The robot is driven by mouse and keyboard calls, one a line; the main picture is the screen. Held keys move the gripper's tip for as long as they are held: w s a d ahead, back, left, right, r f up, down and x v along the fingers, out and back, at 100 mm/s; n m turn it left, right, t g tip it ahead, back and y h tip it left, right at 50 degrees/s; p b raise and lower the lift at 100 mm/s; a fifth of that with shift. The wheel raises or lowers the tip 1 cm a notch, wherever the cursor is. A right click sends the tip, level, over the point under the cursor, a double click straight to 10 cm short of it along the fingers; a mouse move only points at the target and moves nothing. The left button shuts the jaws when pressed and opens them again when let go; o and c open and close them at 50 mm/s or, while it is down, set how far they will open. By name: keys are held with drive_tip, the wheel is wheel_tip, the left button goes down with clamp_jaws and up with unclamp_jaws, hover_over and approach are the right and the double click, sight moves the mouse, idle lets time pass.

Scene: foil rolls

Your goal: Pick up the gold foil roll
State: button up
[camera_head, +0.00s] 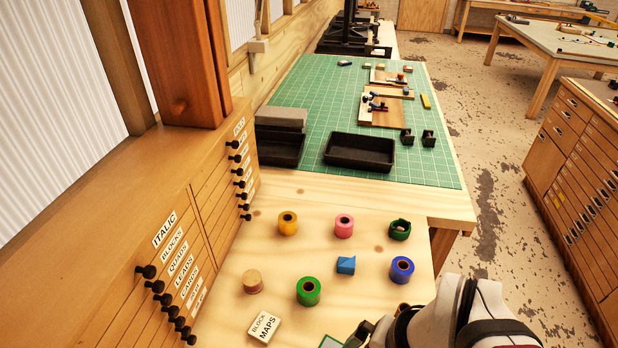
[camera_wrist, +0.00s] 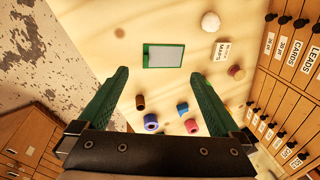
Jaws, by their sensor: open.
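The gold foil roll (camera_head: 288,222) stands upright on the pale wooden bench in the head view, left of the pink roll (camera_head: 344,225). I cannot make out the gold roll in the wrist view, where the right finger covers part of the bench. My gripper (camera_wrist: 158,74) is open in the wrist view, with its two green fingers wide apart and nothing held between them. In the head view my arm comes in at the bottom right, nearer than the rolls and well apart from the gold one; its fingertips are not clear there.
Around it stand a green roll (camera_head: 308,290), a dark green roll (camera_head: 400,229), a blue roll (camera_head: 402,268), a blue block (camera_head: 346,264) and a wooden cylinder (camera_head: 252,281). A brown roll (camera_wrist: 140,102) shows in the wrist view. Drawers (camera_head: 180,265) border the left.

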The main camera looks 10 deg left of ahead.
drive_tip(key=w+a+f+n+t, duration=0.15)
drive_tip(key=w+a, duration=0.25)
drive_tip(key=w, duration=0.4)
drive_tip(key=w+a+f+n+t, duration=0.1)
drive_tip(key=w+a+f+t, duration=0.25)
drive_tip(key=w, duration=0.35)
drive_tip(key=w+a+f+n+t, duration=0.1)
drive_tip(key=w+a+f+t, duration=0.1)
drive_tip(key=w+a+f, duration=0.1)
drive_tip(key=w+a+f+n+t, duration=0.1)
drive_tip(key=w+a+f+t, duration=0.2)
drive_tip(key=a, duration=0.2)
drive_tip(key=w+a+f+n+t, duration=0.1)
drive_tip(key=w+a+f+t, duration=0.1)
drive_tip(key=w+a+f, duration=0.1)
drive_tip(key=shift+w+a+n+t+y, duration=0.3)
drive_tip(key=shift+w+a+n+y, duration=0.15)
drive_tip(key=shift+a, duration=0.2)
drive_tip(key=shift+w+a+f, duration=0.1)
drive_tip(key=shift+w+a, duration=0.1)
drive_tip(key=shift+a, duration=0.05)
approach(287, 216)
drive_tip(key=shift+w+f, duration=0.45)
drive_tip(key=shift+f, duration=0.2)
drive_tip(key=x, duration=0.6)
drive_tip(key=shift+w+r, duration=0.1)
drive_tip(key=shift+r, duration=0.15)
drive_tip(key=shift+a, duration=0.1)
drive_tip(key=c, duration=1.5)
drive_tip(key=shift+c, duration=0.2)
